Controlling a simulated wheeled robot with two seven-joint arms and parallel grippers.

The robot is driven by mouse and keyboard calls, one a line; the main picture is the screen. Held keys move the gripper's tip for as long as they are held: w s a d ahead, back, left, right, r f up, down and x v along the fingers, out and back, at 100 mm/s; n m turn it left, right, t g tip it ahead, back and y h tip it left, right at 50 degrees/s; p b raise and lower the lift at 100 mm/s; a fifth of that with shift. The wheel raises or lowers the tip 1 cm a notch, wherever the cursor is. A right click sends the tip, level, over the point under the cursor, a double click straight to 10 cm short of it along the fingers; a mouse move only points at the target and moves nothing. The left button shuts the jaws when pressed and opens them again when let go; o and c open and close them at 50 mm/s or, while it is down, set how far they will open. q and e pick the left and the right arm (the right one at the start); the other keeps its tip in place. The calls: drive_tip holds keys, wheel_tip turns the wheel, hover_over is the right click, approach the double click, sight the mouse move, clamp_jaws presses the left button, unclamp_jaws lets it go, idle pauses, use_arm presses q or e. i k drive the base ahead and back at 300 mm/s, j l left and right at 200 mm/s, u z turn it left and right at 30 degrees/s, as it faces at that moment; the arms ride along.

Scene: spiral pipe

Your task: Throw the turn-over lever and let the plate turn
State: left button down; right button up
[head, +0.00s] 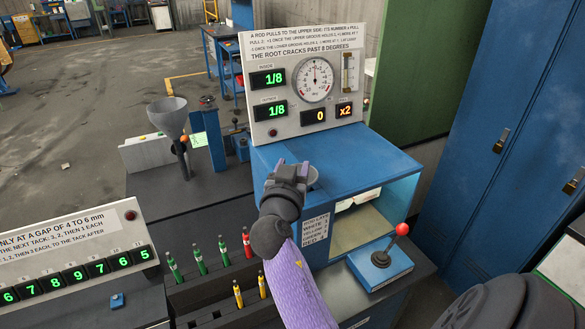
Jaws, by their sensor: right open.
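A lever with a red ball knob (402,230) stands on a small blue base (379,266) at the right, leaning up and right. Another lever with an orange knob (184,139) stands beside the grey funnel at the left. No label shows which is the turn-over lever. I cannot make out the plate for certain. My right gripper (288,170), on a purple arm, is open in front of the blue cabinet's near left edge. It is apart from the red-knobbed lever and hides part of a round grey piece behind it. My left gripper is not in view.
A gauge panel (300,120) stands behind the blue cabinet (365,150) and reads 1/8, 1/8, 0 and x2. A grey funnel (168,113) is at the left. Several green, red and yellow rods stand in a dark rack (215,287). A tall blue locker (510,120) bounds the right.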

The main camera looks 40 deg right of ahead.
sight(401, 229)
drive_tip(key=z, duration=2.25)
